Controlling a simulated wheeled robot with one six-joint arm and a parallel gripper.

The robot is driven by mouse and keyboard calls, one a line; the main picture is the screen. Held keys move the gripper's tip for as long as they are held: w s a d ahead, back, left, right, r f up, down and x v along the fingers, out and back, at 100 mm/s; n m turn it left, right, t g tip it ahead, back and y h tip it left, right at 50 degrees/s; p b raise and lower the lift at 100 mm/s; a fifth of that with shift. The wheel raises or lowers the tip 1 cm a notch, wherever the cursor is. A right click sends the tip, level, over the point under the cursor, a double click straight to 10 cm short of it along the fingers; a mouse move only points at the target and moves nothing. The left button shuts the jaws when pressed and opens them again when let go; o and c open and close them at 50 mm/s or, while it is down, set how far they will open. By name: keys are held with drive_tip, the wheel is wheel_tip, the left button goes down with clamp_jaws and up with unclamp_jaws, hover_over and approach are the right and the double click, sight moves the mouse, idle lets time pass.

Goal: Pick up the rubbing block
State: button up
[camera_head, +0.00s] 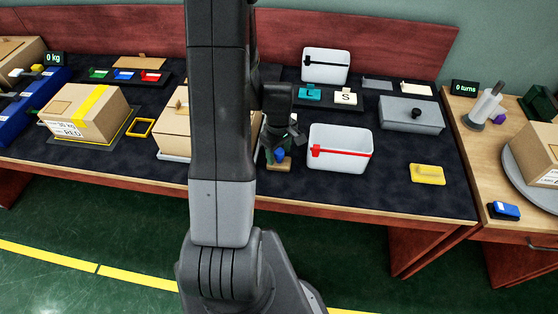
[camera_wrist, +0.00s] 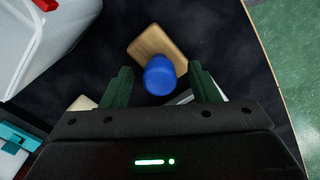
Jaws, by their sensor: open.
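The rubbing block, a light wooden plate (camera_wrist: 150,46) with a round blue knob (camera_wrist: 160,75) on top, lies on the dark table mat. In the head view its wooden edge (camera_head: 281,166) shows just below my gripper, left of the white bin with the red clip. My gripper (camera_wrist: 160,68) is open and points down over the block. Its two green fingers stand on either side of the blue knob in the wrist view, with gaps on both sides. I cannot tell how far down the knob the fingertips reach.
The white bin with the red clip (camera_head: 340,150) stands close on the right. A cardboard box (camera_head: 172,135) stands on the left, partly behind my arm. A yellow block (camera_head: 427,174) lies further right. The mat in front of the block is clear up to the table edge.

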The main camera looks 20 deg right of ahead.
sight(279, 151)
clamp_jaws()
wheel_tip(279, 151, up, 10)
drive_tip(key=shift+r, duration=0.1)
idle(0.6)
